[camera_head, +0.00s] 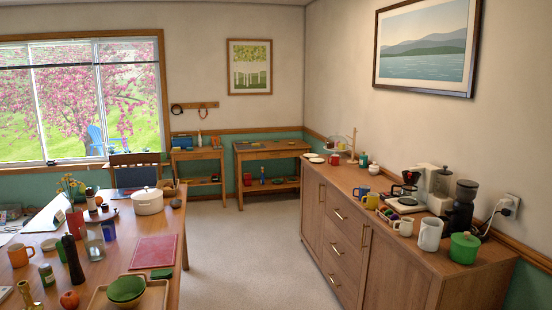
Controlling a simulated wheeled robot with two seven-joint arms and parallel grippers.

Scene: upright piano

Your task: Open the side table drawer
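Two small wooden side tables stand against the far wall. The left side table (197,155) has a shallow front under its top and a lower shelf. The right side table (273,154) is alike, also with a lower shelf. Their drawer fronts look flush and shut, but they are small in the view and handles are hard to make out. Neither of my grippers is in view.
A dining table (193,225) at left holds a white pot (147,203), a red mat (153,251) and other tableware. A wooden sideboard (345,244) with drawers runs along the right. Clear carpet (233,240) lies between them, reaching the side tables.

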